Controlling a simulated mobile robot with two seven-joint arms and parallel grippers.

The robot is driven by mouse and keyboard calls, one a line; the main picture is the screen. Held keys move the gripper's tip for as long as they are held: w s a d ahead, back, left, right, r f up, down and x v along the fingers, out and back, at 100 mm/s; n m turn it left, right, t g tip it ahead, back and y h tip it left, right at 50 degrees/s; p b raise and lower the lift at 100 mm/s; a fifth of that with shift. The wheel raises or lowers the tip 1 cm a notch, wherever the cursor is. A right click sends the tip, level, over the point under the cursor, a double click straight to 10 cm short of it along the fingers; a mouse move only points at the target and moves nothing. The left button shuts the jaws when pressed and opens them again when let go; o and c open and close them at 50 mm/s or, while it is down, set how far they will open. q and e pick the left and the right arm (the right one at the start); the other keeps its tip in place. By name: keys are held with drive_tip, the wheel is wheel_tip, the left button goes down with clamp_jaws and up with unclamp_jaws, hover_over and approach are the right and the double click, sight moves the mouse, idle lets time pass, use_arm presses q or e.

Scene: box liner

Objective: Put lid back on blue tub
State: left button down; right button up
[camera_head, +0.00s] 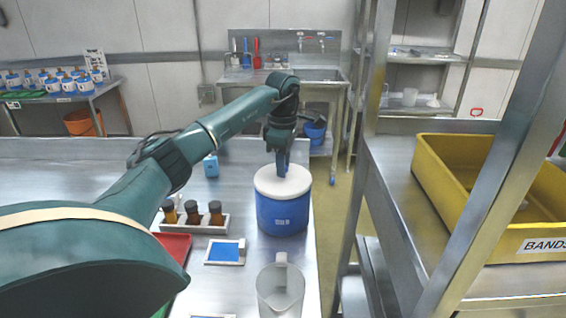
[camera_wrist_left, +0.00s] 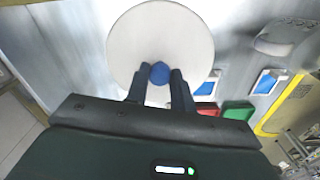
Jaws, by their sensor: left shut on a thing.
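The blue tub (camera_head: 283,216) stands upright near the right edge of the steel table. The round white lid (camera_head: 265,183) lies level over its mouth, with no clear gap at the front; I cannot tell whether it is fully seated. My left gripper (camera_head: 281,168) comes down from above onto the lid's middle. In the left wrist view the white lid (camera_wrist_left: 150,30) has a blue knob (camera_wrist_left: 159,72) between the two fingers of my left gripper (camera_wrist_left: 159,78), which is shut on it. The lid hides the tub's inside. My right gripper is in neither view.
A clear jug (camera_head: 281,290) stands in front of the tub. Left of it are a blue-topped tile (camera_head: 225,251), a rack of brown bottles (camera_head: 205,224) and a red tray (camera_head: 174,246). A metal shelf with a yellow crate (camera_head: 450,190) stands right, across a floor gap.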

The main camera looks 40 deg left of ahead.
use_arm(q)
drive_tip(key=c, duration=1.1)
unclamp_jaws()
drive_tip(key=shift+o, duration=0.4)
drive_tip(key=o, duration=0.4)
drive_tip(key=shift+r, duration=0.1)
drive_tip(key=shift+r, duration=3.4)
drive_tip(key=shift+c, duration=0.3)
